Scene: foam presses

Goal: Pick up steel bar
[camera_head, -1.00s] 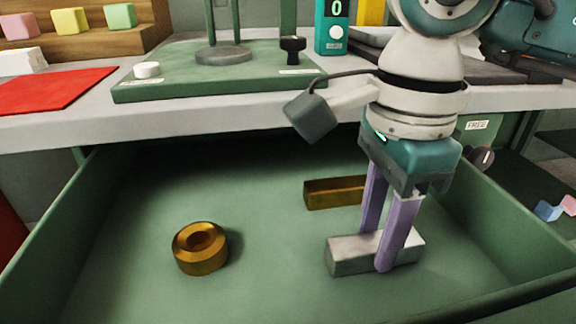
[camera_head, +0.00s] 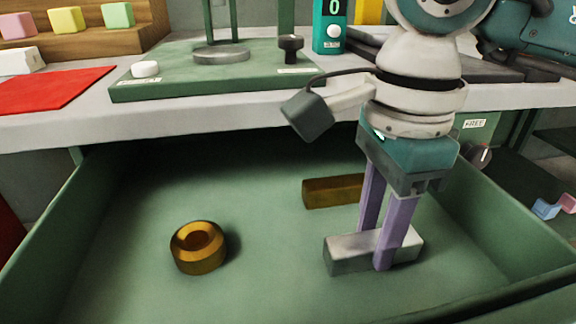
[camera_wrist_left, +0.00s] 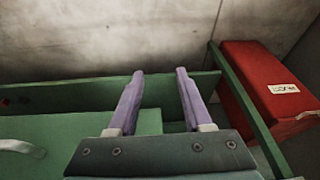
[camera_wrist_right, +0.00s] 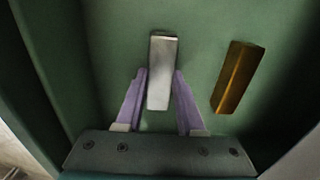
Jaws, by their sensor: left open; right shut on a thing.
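The steel bar (camera_head: 345,252), a grey metal block, lies in the green drawer in the head view. My right gripper (camera_head: 384,252) reaches down from above with its two purple fingers shut on the bar's sides. The right wrist view shows the steel bar (camera_wrist_right: 160,85) between the fingertips of my right gripper (camera_wrist_right: 159,74). The bar appears at or very near the drawer floor; I cannot tell if there is a gap. My left gripper (camera_wrist_left: 160,72) is open and empty in the left wrist view, away from the drawer's contents.
A brass bar (camera_head: 332,191) lies behind the steel bar, and a brass ring (camera_head: 198,247) lies to the left. The drawer (camera_head: 520,215) has raised walls around them. The worktop edge (camera_head: 200,118) overhangs the drawer's back. A red box (camera_wrist_left: 270,90) shows in the left wrist view.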

